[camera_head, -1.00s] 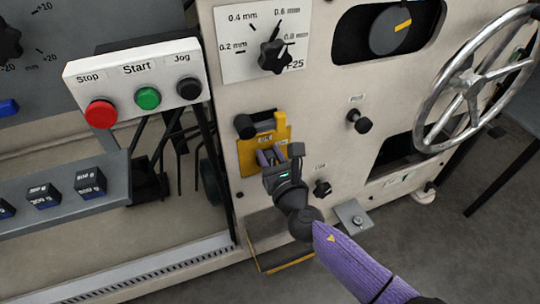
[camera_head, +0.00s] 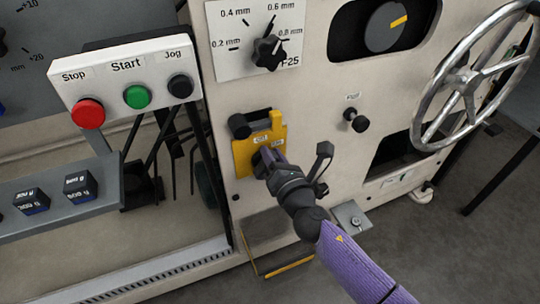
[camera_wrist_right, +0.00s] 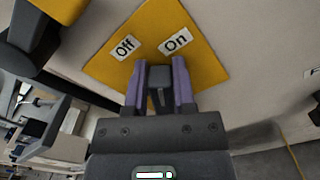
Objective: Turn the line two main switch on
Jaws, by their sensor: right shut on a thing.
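A yellow switch plate (camera_head: 243,160) is fixed to the cream machine front. It carries an "Off" label on the left and an "On" label on the right; both show large in the right wrist view, where the plate (camera_wrist_right: 165,38) fills the top. My right gripper (camera_head: 266,157) is at the lower part of the plate. Its two purple fingers (camera_wrist_right: 158,88) are shut on a dark switch handle (camera_wrist_right: 157,76) just below the labels. The fingers hide most of the handle, so I cannot tell which label it points to. My left gripper is not in view.
A black cylinder (camera_head: 239,126) juts out at the plate's upper left. A black knob (camera_head: 356,120) and a steel handwheel (camera_head: 470,80) are to the right. A Stop, Start and Jog box (camera_head: 125,80) stands to the left, above a grey ledge (camera_head: 100,203).

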